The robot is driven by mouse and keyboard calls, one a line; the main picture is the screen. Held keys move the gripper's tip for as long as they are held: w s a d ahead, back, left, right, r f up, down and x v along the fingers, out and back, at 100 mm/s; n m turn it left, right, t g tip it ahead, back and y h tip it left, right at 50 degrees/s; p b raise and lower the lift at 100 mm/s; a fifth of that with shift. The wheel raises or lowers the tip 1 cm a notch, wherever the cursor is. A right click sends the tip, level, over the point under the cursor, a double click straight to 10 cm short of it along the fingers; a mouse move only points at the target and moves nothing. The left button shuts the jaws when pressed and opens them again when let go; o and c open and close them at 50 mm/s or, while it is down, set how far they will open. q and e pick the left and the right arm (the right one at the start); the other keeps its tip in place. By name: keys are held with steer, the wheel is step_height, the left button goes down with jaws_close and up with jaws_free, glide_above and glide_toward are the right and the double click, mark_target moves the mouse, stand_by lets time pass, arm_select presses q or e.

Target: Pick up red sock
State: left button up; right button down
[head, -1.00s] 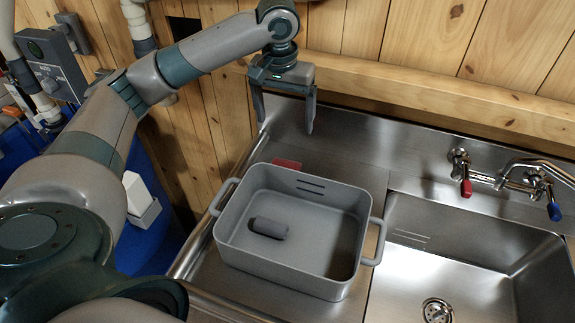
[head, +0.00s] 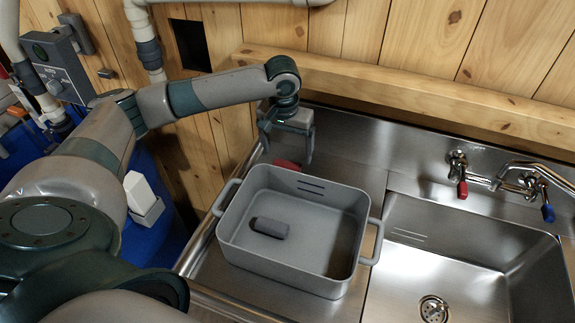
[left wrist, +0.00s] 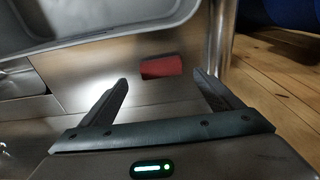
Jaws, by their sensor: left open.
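The red sock (head: 287,165) lies on the steel counter just behind the grey tub, partly hidden by the tub's rear rim in the head view. It looks like a small folded red block in the left wrist view (left wrist: 161,67). My left gripper (head: 287,158) points down above the counter behind the tub, over the sock. In the left wrist view its open fingers (left wrist: 165,88) show the sock beyond and between their tips, with nothing held. My right gripper is not in view.
A grey tub (head: 230,215) with two side handles stands on the counter, holding a dark grey rolled item (head: 269,228). A sink (head: 470,262) with a tap (head: 500,180) is to the right. A wooden ledge (head: 400,95) runs behind.

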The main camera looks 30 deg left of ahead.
mark_target(287, 162)
arm_select(q)
steer(key=shift+w+a+f+p, duration=0.1)
steer(key=shift+f+p, duration=0.3)
steer(key=shift+f, duration=0.05)
steer(key=f, duration=0.1)
steer(key=f+p, duration=0.1)
steer(key=f, duration=0.1)
steer(key=shift+w+a+f, duration=0.1)
steer(key=shift+w+a, duration=0.05)
steer(key=shift+w, duration=0.05)
steer(key=shift+w+f, duration=0.1)
steer(key=shift+f, duration=0.4)
steer(key=c, duration=1.1)
steer(key=shift+c, duration=0.2)
